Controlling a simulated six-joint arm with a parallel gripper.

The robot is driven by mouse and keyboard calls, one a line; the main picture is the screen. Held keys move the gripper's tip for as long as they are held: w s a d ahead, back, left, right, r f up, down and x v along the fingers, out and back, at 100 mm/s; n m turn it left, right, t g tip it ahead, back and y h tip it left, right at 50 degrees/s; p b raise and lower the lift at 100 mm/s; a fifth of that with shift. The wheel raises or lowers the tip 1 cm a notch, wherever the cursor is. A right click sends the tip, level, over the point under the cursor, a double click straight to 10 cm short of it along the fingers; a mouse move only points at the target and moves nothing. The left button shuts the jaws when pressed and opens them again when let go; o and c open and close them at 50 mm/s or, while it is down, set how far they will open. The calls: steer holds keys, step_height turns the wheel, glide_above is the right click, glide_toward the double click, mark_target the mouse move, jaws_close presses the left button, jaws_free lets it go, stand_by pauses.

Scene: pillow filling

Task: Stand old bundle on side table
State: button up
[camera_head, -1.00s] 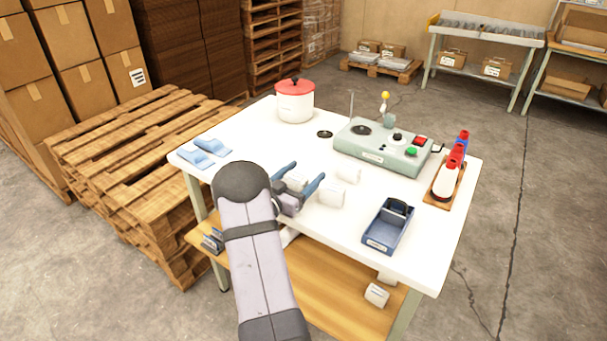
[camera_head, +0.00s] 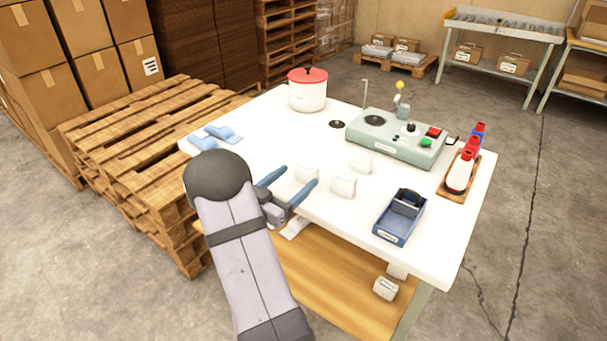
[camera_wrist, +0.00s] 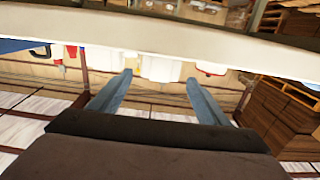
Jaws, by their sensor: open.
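Several white bundles stand on the white table, one nearest my fingers (camera_head: 306,173), one to its right (camera_head: 343,186) and one behind (camera_head: 360,162). More white packs lie on the wooden lower surface (camera_head: 330,283), such as one near its right end (camera_head: 385,289). I cannot tell which bundle is the old one, or whether this wooden surface is the side table. My gripper (camera_head: 298,176) is open and empty at the table's front edge, its blue fingers pointing toward the bundles. In the wrist view the fingers (camera_wrist: 159,76) are apart, with white bundles (camera_wrist: 161,66) beyond them.
A blue tray (camera_head: 400,218) sits at the table's front right. A green control box (camera_head: 395,140), bottles on a wooden board (camera_head: 459,172) and a red-lidded pot (camera_head: 307,92) stand farther back. Blue pads (camera_head: 215,136) lie at left. Wooden pallets (camera_head: 125,140) stand beside the table.

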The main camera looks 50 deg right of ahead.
steer(key=shift+a, duration=1.05)
steer(key=shift+w, duration=0.1)
steer(key=shift+w+a+t, duration=0.1)
steer(key=shift+w+t, duration=0.2)
steer(key=w+a+n+t+y+p, duration=0.3)
steer(key=w+a+n+t+y, duration=0.35)
steer(key=w+a, duration=0.55)
steer(key=a+n+t+y+p, duration=0.15)
steer(key=a+n+y, duration=0.25)
steer(key=a+y, duration=0.7)
steer(key=s+a+n+g+p, duration=0.1)
steer(key=s+a+n+g, duration=0.1)
steer(key=s+a, duration=0.35)
steer(key=s+a+n+g+p, duration=0.2)
steer(key=s+a, duration=0.1)
steer(key=a, duration=0.6)
steer(key=s+a+n+g+p, duration=0.1)
steer(key=s+n+g, duration=0.2)
steer(key=s, duration=1.1)
steer(key=shift+s+a+r+g, duration=0.2)
steer(key=shift+a+r+g, duration=0.15)
steer(key=shift+g, duration=0.45)
